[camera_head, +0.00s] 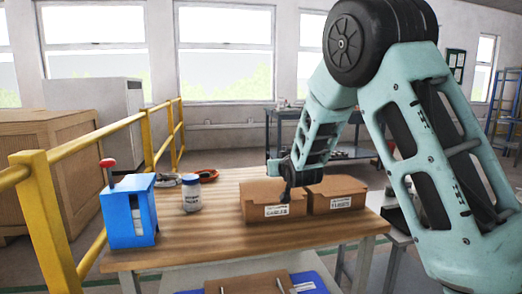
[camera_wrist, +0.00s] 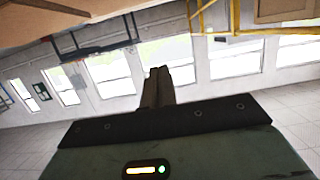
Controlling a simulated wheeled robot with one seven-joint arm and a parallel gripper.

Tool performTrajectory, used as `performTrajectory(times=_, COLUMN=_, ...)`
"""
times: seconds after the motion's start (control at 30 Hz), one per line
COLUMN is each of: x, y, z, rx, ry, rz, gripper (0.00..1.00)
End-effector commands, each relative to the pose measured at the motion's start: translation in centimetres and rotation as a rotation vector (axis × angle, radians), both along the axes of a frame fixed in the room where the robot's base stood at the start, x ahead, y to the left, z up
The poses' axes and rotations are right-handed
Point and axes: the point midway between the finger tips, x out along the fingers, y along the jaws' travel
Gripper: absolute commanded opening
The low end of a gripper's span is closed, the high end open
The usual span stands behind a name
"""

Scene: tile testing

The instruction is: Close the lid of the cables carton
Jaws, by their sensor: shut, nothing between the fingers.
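Two brown cardboard cartons stand side by side on the wooden table, a left carton (camera_head: 262,212) and a right carton (camera_head: 338,204). Each has a white label on its front, too small to read, so I cannot tell which is the cables carton. My gripper (camera_head: 287,192) points down at the left carton, near its right front part, and hides some of its top. I cannot tell whether it touches the carton, or how its lid stands. In the wrist view my gripper's fingers (camera_wrist: 157,87) are together with nothing between them.
The wooden table (camera_head: 190,244) also holds a blue box (camera_head: 128,216) with a red-topped handle and a white jar (camera_head: 191,196) with a blue lid. An orange-red item (camera_head: 208,176) lies behind. A yellow railing (camera_head: 45,215) runs along the left. The tabletop before the cartons is clear.

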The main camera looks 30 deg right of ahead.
Motion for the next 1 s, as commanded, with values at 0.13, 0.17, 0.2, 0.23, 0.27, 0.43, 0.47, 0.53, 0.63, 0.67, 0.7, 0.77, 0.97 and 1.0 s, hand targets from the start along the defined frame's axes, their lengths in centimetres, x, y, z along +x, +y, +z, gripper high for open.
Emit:
performTrajectory(times=0.13, x=-0.8, y=0.2, z=-2.8, rx=-0.023, ry=-0.083, rz=0.000, gripper=0.00)
performTrajectory(times=0.17, x=-1.0, y=0.3, z=-3.1, rx=-0.028, ry=-0.099, rz=0.000, gripper=0.00)
performTrajectory(times=0.2, x=-1.2, y=0.4, z=-3.5, rx=-0.035, ry=-0.120, rz=0.000, gripper=0.00)
performTrajectory(times=0.23, x=-1.3, y=0.4, z=-3.8, rx=-0.040, ry=-0.138, rz=0.000, gripper=0.00)
performTrajectory(times=0.27, x=-1.4, y=0.4, z=-4.1, rx=-0.045, ry=-0.155, rz=0.001, gripper=0.00)
performTrajectory(times=0.43, x=-2.2, y=0.7, z=-5.8, rx=-0.073, ry=-0.249, rz=0.000, gripper=0.00)
performTrajectory(times=0.47, x=-2.3, y=0.7, z=-6.1, rx=-0.078, ry=-0.267, rz=0.000, gripper=0.00)
performTrajectory(times=0.53, x=-2.6, y=0.7, z=-6.9, rx=-0.090, ry=-0.305, rz=-0.001, gripper=0.00)
performTrajectory(times=0.63, x=-2.9, y=0.8, z=-7.6, rx=-0.098, ry=-0.335, rz=-0.001, gripper=0.00)
performTrajectory(times=0.67, x=-3.0, y=0.8, z=-7.9, rx=-0.098, ry=-0.334, rz=-0.001, gripper=0.00)
performTrajectory(times=0.7, x=-3.0, y=0.9, z=-8.2, rx=-0.098, ry=-0.334, rz=-0.001, gripper=0.00)
performTrajectory(times=0.77, x=-3.1, y=0.9, z=-8.8, rx=-0.098, ry=-0.333, rz=-0.001, gripper=0.00)
performTrajectory(times=0.97, x=-3.4, y=1.0, z=-10.3, rx=-0.097, ry=-0.331, rz=0.000, gripper=0.00)
performTrajectory(times=1.0, x=-3.4, y=1.0, z=-10.6, rx=-0.097, ry=-0.331, rz=0.000, gripper=0.00)
